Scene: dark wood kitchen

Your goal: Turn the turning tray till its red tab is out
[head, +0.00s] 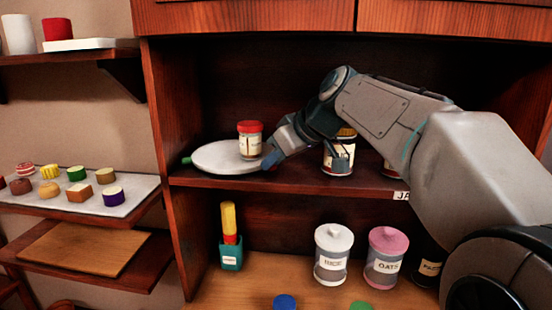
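The turning tray (213,157) is a white round disc on the left of the middle shelf. A green tab (186,160) sticks out at its left edge. I see no red tab; part of the tray's right edge is hidden by my gripper. A jar with a red lid (249,140) stands upright on the tray. My gripper (305,162) reaches in from the right with its fingers spread apart. Its left finger is at the tray's right edge; whether they touch I cannot tell. Its right finger is in front of another jar (338,160).
A further jar is partly hidden behind my arm. Below stand a white-lidded canister (333,255), a pink-lidded canister (386,256) and a green holder (231,256) with a yellow-and-red item. A side shelf at left holds a board (130,187) with small cakes.

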